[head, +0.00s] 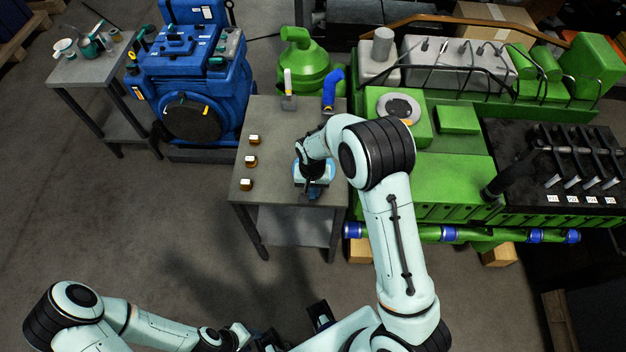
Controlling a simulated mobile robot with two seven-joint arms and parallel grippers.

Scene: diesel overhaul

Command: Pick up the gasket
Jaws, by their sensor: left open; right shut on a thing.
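My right gripper (314,192) is over the right part of the grey table (270,130), at the end of my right arm. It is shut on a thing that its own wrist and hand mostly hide. A pale blue shape (327,174) shows around the hand, close to the tabletop; I cannot tell whether it is the gasket. No gasket can be clearly made out elsewhere. My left gripper (242,336) is low at the bottom edge, away from the table. It is open, and I see nothing in it.
Several small white-and-brown blocks, such as this block (251,161), stand on the table's left side. The green engine (450,165) is close on the right; a blue machine (190,85) stands left.

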